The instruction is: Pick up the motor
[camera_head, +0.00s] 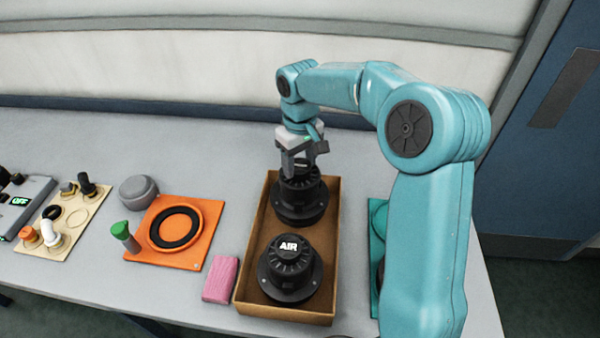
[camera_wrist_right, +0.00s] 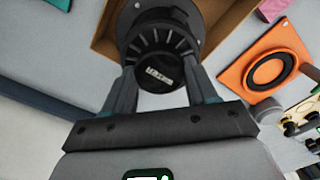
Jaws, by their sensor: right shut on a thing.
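Two black motors sit in an open brown box on the table. The far motor (camera_head: 300,204) is at the back end of the box; the near motor (camera_head: 290,268), labelled AIR, is at the front end. My right gripper (camera_head: 299,172) points down over the far motor and is shut on its ribbed top. In the right wrist view the two fingers (camera_wrist_right: 163,88) lie on either side of that motor's top (camera_wrist_right: 160,60), whose label is too small to read. My left gripper is not in view.
The brown box (camera_head: 246,262) has low walls around both motors. To its left are a pink block (camera_head: 221,280), an orange plate with a black ring (camera_head: 196,250), a green-topped item (camera_head: 122,232), a grey round item (camera_head: 138,191) and a beige fittings panel (camera_head: 65,218). The table behind is clear.

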